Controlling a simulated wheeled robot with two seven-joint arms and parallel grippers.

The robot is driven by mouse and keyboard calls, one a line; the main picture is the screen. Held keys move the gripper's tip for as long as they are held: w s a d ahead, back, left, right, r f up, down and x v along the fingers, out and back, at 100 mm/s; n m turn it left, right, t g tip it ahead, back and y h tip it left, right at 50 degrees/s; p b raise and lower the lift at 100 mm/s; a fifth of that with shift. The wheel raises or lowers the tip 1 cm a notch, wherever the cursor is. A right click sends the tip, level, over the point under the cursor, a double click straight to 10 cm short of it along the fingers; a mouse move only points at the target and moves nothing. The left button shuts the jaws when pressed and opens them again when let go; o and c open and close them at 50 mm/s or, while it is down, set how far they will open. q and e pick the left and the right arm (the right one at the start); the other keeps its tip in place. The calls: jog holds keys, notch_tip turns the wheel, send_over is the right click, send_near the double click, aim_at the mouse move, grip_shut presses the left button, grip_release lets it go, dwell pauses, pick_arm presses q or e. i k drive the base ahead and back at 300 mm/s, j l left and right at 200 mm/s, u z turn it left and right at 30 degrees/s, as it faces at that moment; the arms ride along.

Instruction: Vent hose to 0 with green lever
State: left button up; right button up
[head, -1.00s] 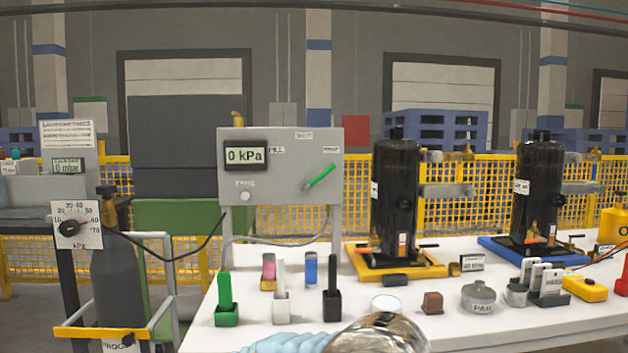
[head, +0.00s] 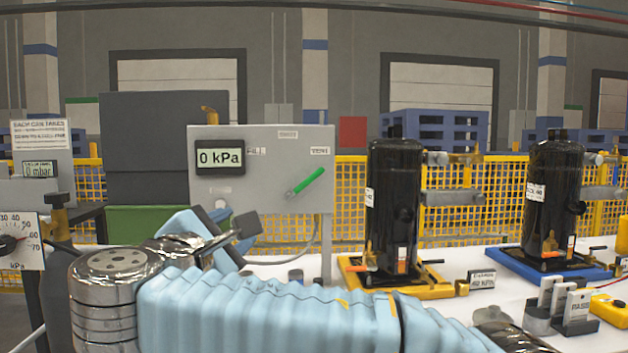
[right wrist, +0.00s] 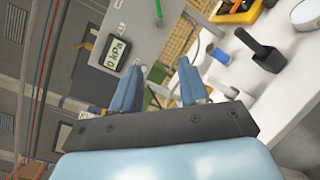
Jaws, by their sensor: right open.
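The grey panel (head: 262,200) stands behind the table, with a display (head: 220,157) reading 0 kPa. The green lever (head: 306,182) on its right side slants up and right, toward the label that reads VENT (head: 320,150). The lever also shows in the right wrist view (right wrist: 190,24), beyond the fingers. A thin grey hose (head: 300,241) hangs below the panel. My right gripper (head: 215,222) is in front of the panel's lower left, apart from the lever. In the right wrist view its blue fingers (right wrist: 160,68) are spread with nothing between them. My left gripper is out of view.
Two black compressors (head: 393,205) (head: 553,195) stand on yellow and blue bases to the right. A dial gauge (head: 12,242) is at the far left. My right arm hides much of the table front. A black holder (right wrist: 262,48) shows on the table in the wrist view.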

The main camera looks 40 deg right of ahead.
aim_at(313, 175)
jog(key=i+l, duration=0.2)
jog(key=l, duration=0.2)
jog(key=i+l, duration=0.45)
jog(key=l, duration=0.3)
